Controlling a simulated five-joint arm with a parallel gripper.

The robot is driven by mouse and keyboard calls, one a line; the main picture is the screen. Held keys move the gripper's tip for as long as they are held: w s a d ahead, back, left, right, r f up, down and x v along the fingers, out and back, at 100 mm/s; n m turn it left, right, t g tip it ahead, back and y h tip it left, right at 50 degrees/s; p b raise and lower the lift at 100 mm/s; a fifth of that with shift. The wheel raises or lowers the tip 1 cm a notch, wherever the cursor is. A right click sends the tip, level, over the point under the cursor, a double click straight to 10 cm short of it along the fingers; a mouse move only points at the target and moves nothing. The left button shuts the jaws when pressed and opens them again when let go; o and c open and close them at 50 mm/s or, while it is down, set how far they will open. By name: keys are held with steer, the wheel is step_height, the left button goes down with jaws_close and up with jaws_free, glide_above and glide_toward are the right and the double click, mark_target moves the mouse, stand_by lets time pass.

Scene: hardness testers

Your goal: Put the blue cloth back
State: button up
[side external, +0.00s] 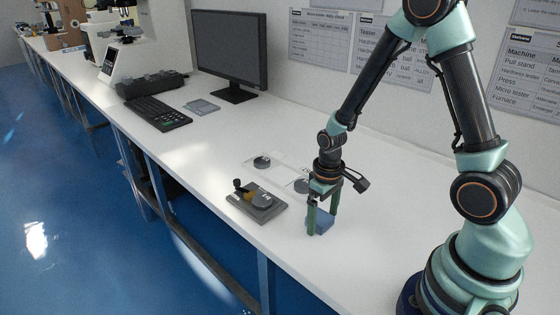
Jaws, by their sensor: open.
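The blue cloth (322,223) is a small folded blue piece on the white bench, near its front edge. My gripper (322,221) points down at the cloth, with its two green fingers apart, one at the cloth's left and one behind its right side. The left finger hides part of the cloth. I cannot tell whether the fingers touch it.
A dark grey plate with a small fixture (257,202) lies left of my gripper, near the bench edge. Round grey discs (262,162) lie on clear sheets behind it. A keyboard (157,113), a monitor (230,50) and a tester (125,45) stand farther back.

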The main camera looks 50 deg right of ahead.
step_height(320, 180, up, 12)
step_height(320, 180, up, 12)
steer(key=t, duration=0.6)
glide_above(323, 219)
steer(key=s+a, duration=0.4)
steer(key=shift+w+r, duration=0.2)
